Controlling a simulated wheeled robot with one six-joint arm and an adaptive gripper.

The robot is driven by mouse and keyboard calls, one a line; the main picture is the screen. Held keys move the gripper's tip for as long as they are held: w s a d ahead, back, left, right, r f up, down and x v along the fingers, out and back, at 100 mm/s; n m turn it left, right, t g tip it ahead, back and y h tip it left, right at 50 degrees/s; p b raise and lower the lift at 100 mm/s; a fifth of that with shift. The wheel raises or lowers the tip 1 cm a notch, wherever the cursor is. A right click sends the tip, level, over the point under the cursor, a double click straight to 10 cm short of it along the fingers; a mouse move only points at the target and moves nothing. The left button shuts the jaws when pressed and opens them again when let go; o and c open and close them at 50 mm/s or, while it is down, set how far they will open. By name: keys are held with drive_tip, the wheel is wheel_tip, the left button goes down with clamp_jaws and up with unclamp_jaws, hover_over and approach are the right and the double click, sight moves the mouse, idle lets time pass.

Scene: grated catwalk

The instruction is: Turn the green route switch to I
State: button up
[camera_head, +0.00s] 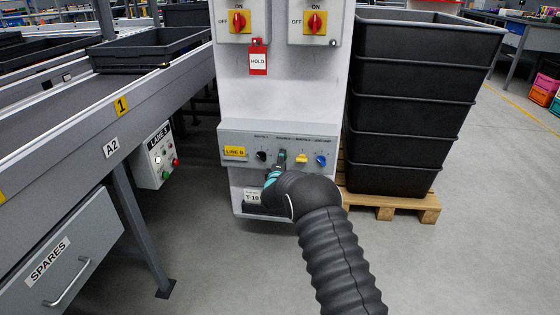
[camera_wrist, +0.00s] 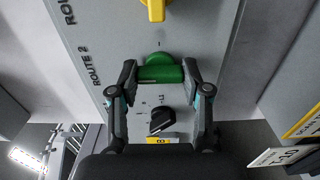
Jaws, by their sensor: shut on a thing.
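The green route switch (camera_wrist: 160,73) sits on the grey panel (camera_wrist: 200,30), between the fingertips of my gripper (camera_wrist: 159,78) in the wrist view. The fingers are shut on it from both sides. Its green bar lies across the picture, from finger to finger, with a rounded green part above it. A small mark shows on the panel just above the switch; I cannot tell which position the switch points to. In the head view the switch (camera_head: 282,155) is small and partly hidden by my gripper (camera_head: 277,168).
A yellow knob (camera_wrist: 155,9) and a black knob (camera_wrist: 162,120) flank the green switch closely. A blue knob (camera_head: 321,160) is farther right. Stacked black crates (camera_head: 412,100) stand on a pallet at right; a conveyor (camera_head: 80,140) runs at left.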

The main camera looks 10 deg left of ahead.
drive_tip(key=shift+s+a+f, duration=0.1)
drive_tip(key=shift+a+f, duration=0.1)
drive_tip(key=o, duration=1.2)
drive_tip(key=shift+a, duration=0.1)
drive_tip(key=shift+c, duration=0.2)
drive_tip(key=s, duration=1.2)
drive_tip(key=shift+r, duration=0.15)
drive_tip(key=shift+w, duration=0.1)
